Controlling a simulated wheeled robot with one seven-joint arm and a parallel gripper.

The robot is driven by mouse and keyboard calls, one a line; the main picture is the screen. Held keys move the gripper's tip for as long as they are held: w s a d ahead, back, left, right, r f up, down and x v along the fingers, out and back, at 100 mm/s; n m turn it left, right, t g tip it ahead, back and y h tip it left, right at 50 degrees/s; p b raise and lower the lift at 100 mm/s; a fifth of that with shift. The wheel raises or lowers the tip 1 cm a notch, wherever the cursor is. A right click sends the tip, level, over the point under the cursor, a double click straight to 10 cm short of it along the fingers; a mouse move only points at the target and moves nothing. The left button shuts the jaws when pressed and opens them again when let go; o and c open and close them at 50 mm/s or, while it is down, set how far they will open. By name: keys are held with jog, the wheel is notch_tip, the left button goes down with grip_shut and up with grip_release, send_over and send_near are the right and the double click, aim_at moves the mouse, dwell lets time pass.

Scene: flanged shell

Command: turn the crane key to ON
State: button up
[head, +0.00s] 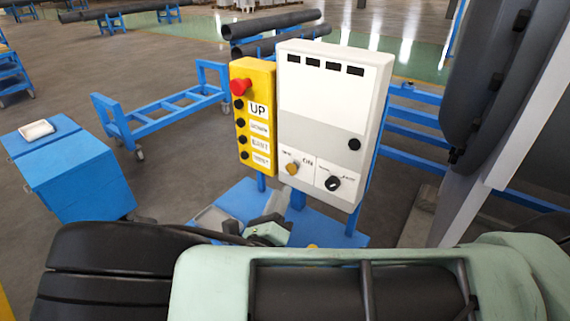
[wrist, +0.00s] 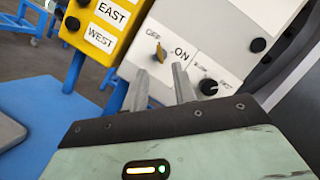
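The crane key is a small yellow knob (head: 292,168) low on the front of the white control box (head: 330,105). In the wrist view the key (wrist: 159,52) sits between an OFF label at its upper left and an ON label (wrist: 181,54) at its right. Its exact turn angle is hard to tell. My gripper (wrist: 159,70) is open and empty, its two grey fingers apart and pointing up at the key, which shows between and just beyond their tips. I see no contact. In the head view my gripper (head: 268,230) is below the box, partly hidden by my arm.
A black knob (head: 332,183) is right of the key, also in the wrist view (wrist: 209,87). The yellow button panel (head: 254,110) with a red button (head: 240,86) adjoins the box on the left. A blue cabinet (head: 75,178) and blue frame (head: 165,108) stand farther left, with open floor between.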

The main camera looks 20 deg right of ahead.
aim_at(292, 168)
jog(key=p+x, duration=0.2)
jog(key=x, duration=0.5)
grip_shut()
